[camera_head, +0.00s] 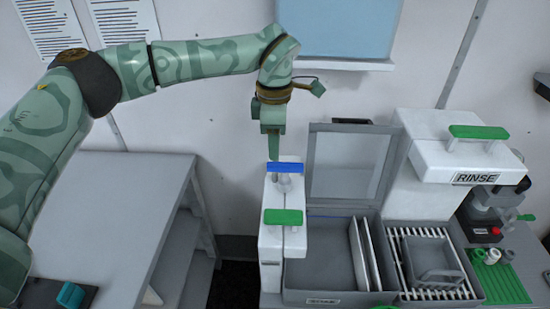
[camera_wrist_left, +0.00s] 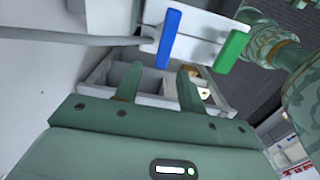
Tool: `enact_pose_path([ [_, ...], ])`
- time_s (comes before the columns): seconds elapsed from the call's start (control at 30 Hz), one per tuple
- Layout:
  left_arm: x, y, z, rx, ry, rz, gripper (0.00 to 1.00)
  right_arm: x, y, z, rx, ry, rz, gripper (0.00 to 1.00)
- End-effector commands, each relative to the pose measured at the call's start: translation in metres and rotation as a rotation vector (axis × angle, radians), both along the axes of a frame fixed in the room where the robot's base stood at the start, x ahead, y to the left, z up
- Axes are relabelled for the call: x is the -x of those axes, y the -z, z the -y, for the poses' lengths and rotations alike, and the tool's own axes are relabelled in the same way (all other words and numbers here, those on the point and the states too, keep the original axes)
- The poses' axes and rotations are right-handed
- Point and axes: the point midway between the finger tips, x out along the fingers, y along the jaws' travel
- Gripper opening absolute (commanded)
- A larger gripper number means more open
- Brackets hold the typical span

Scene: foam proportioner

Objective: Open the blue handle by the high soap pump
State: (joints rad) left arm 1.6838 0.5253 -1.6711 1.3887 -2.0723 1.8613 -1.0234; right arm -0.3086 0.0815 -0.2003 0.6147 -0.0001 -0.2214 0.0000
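The blue handle (camera_head: 285,167) sits on top of a white soap pump (camera_head: 270,243), towards the back wall. A green handle (camera_head: 283,217) is in front of it. In the left wrist view the blue handle (camera_wrist_left: 169,38) and the green handle (camera_wrist_left: 231,51) lie beyond my fingertips. My left gripper (camera_head: 273,157) points down just above and behind the blue handle's left end, seemingly not touching it. In the left wrist view the gripper (camera_wrist_left: 158,70) has its two fingers spread apart with nothing between them. My right gripper is out of view.
A grey bin with a raised clear lid (camera_head: 347,165) stands right of the pump. A rack (camera_head: 437,262) and a white RINSE unit (camera_head: 455,145) with a green handle are farther right. A grey table (camera_head: 105,215) is at the left. A blue panel (camera_head: 338,28) hangs above.

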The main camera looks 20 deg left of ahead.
Motion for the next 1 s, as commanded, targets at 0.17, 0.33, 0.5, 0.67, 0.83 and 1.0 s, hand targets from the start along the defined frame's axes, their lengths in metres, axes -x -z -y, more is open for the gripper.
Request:
enact_pose_path([
  [0.17, 0.001, 0.034, 0.0, 0.001, 0.0, -0.002, 0.4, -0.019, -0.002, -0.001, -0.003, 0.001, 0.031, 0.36],
  [0.33, 0.0, 0.05, 0.0, 0.001, 0.002, 0.0, 0.4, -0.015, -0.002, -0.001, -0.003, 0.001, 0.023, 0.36],
  [0.5, 0.0, 0.054, 0.0, 0.001, 0.001, 0.0, 0.4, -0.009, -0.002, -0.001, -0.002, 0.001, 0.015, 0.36],
  [0.67, 0.0, 0.053, 0.0, 0.001, 0.002, 0.0, 0.37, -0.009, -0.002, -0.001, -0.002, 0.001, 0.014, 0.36],
  [0.83, 0.0, 0.053, 0.0, 0.001, 0.002, 0.0, 0.0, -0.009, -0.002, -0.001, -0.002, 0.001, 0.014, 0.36],
  [1.0, 0.0, 0.053, 0.001, 0.001, -0.001, 0.0, 0.0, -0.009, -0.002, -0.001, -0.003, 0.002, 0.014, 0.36],
])
